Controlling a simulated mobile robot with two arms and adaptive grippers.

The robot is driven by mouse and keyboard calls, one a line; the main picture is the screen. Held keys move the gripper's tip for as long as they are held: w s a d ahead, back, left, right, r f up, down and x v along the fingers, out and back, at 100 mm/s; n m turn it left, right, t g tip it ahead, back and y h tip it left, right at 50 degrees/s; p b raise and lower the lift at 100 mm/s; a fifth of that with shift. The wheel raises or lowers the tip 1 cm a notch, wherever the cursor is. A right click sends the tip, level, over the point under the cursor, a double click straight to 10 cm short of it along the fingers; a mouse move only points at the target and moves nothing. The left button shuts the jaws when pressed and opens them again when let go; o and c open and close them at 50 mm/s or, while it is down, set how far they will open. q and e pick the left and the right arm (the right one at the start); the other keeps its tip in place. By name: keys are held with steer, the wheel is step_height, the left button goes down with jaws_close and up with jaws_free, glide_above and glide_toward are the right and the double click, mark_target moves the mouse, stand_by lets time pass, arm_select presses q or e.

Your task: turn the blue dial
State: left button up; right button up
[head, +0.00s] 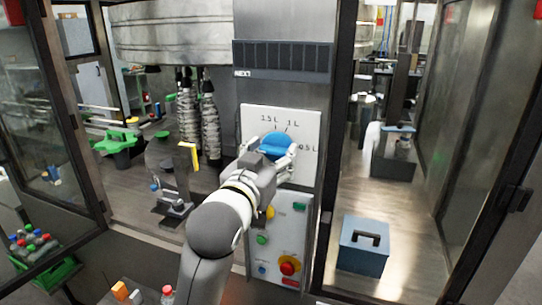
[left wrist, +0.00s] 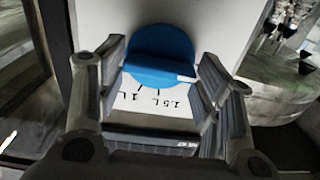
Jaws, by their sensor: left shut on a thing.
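The blue dial (head: 277,146) is mounted on a white panel (head: 310,122) with the labels 1.5 L, 1 L and 0.5 L around it. In the left wrist view the dial (left wrist: 160,57) sits between my two fingers, with a small white mark on its edge. My left gripper (head: 278,158) reaches the panel from below and is shut on the dial, a finger on each side. The left gripper (left wrist: 160,80) also fills the left wrist view. Part of the dial is hidden by the gripper in the head view. My right gripper is not in view.
Below the dial is a control panel with a red emergency knob (head: 288,265) and a green button (head: 262,239). A blue box (head: 362,246) stands inside the right bay. Open glass doors flank both sides. A green crate (head: 45,277) of bottles is at lower left.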

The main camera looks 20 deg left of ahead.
arm_select(q)
steer(key=m, duration=2.1)
steer(key=shift+r+m, duration=0.1)
steer(key=shift+m, duration=0.3)
stand_by(0.4)
steer(key=o, duration=1)
steer(key=shift+w, duration=0.1)
steer(key=shift+o, duration=0.2)
